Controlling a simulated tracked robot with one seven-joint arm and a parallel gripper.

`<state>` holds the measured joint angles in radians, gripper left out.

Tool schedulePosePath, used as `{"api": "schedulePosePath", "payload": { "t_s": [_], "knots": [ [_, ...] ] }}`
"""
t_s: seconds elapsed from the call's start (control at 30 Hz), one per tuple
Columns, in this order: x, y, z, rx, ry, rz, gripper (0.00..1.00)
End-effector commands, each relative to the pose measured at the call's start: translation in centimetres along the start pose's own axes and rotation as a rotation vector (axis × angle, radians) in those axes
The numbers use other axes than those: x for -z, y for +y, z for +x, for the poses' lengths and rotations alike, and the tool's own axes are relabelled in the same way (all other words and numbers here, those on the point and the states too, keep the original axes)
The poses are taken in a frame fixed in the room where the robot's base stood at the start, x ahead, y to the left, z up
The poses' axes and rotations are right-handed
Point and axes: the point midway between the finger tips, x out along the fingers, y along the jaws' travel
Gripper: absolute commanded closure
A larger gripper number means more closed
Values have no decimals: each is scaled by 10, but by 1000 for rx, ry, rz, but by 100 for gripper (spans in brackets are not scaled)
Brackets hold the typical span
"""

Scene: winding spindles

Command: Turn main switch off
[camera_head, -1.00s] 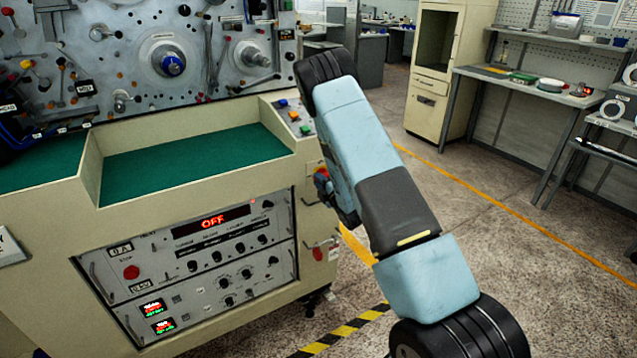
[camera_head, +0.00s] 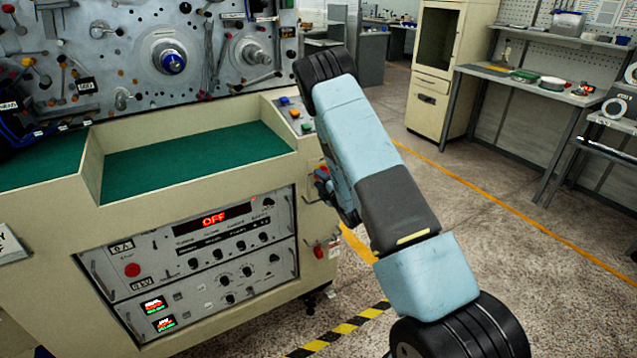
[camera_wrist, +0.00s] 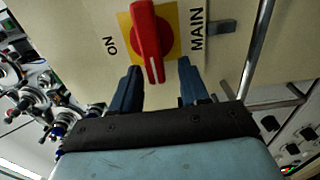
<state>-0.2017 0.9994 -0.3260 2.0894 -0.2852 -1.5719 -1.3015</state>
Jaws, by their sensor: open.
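The main switch is a red rotary handle (camera_wrist: 150,42) on a yellow plate (camera_wrist: 172,30), with "ON" and "MAIN" lettered beside it in the wrist view. My gripper (camera_wrist: 157,75) is open, and its two blue fingers stand on either side of the handle's lower end. I cannot tell whether the fingers touch the handle. In the head view a little of the red switch (camera_head: 322,170) shows at the machine's right side, next to my gripper (camera_head: 322,182), and the arm hides much of it.
The cream machine (camera_head: 200,195) has a green work surface (camera_head: 190,160) and a control panel (camera_head: 200,255) whose display reads "OFF". A metal rail (camera_wrist: 257,60) runs close to the switch in the wrist view. Open floor (camera_head: 480,280) lies to the right.

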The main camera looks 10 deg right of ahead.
Motion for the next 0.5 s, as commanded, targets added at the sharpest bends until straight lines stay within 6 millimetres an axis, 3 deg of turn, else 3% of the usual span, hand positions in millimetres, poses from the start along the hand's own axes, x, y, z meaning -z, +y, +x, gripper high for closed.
{"api": "schedulePosePath", "payload": {
  "t_s": [0.23, 0.5],
  "knots": [
    [-1, 0, -14, 0, -2, 0, 55],
    [-1, -1, -65, 2, -3, 0, 55]
  ]
}}
